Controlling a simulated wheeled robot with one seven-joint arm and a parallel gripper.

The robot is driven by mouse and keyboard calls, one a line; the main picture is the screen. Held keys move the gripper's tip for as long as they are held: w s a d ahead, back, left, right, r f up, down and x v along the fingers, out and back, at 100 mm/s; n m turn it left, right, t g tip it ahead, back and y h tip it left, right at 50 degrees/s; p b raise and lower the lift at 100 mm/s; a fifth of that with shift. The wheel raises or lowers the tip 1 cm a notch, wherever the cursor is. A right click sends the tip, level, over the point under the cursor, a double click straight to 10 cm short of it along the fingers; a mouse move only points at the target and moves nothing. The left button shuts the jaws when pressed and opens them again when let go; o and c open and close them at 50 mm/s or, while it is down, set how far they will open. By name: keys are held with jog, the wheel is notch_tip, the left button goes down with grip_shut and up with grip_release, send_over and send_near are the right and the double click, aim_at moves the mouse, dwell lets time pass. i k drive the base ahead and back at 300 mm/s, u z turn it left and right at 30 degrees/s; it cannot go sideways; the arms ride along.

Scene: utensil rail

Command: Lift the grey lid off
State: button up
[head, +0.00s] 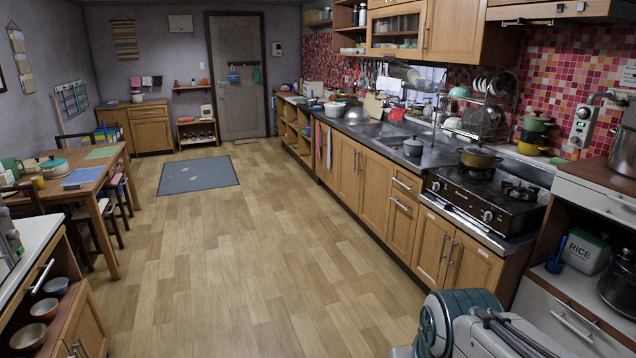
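My gripper is not in view. Only part of my own arm shows at the bottom right, well in front of the counter and apart from the pot.
A gas stove (486,198) with a yellow-brown pot (479,157) stands right of the grey pot. A dish rack (485,105) stands behind. The wooden floor (250,260) before the cabinets is clear.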

aim_at(412, 142)
jog(key=u, duration=0.4)
jog(key=i, duration=3.15)
jog(key=z, duration=1.05)
jog(key=i, duration=0.5)
jog(key=z, duration=0.15)
